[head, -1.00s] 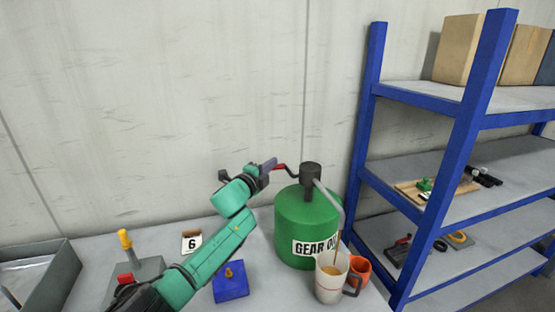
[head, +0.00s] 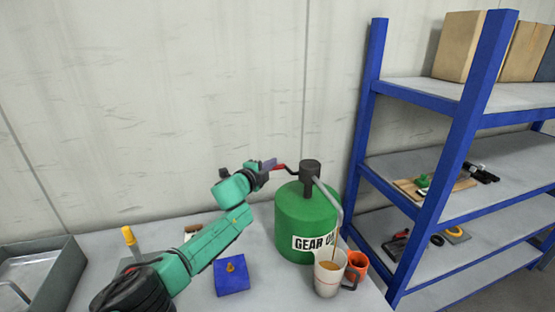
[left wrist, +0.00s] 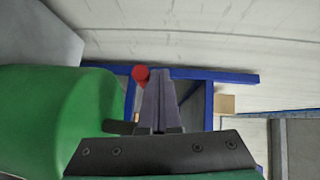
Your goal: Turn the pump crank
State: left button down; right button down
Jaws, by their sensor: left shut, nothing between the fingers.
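The green gear oil drum (head: 307,222) stands on the table with a dark pump head (head: 310,172) on top. Its crank has a red handle (head: 279,167) reaching left. A grey spout (head: 331,198) leads down to a white mug (head: 328,282), with a thin brown stream and brown liquid in it. My left gripper (head: 272,163) is shut and empty, its fingertips right by the red handle. In the left wrist view the shut fingers (left wrist: 159,80) lie just beside the red handle's end (left wrist: 140,73); I cannot tell whether they touch. My right gripper is out of view.
An orange cup (head: 358,266) stands beside the mug. A blue block (head: 231,277) with an orange knob sits below my arm. A grey tray (head: 68,262) is at the left. A blue shelf rack (head: 457,150) stands right; the wall is close behind.

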pick_arm(q)
jog(key=shift+f+n+g+p, duration=0.7)
jog(key=shift+n+g+p, duration=0.1)
jog(key=shift+p, duration=0.65)
dwell(6.5)
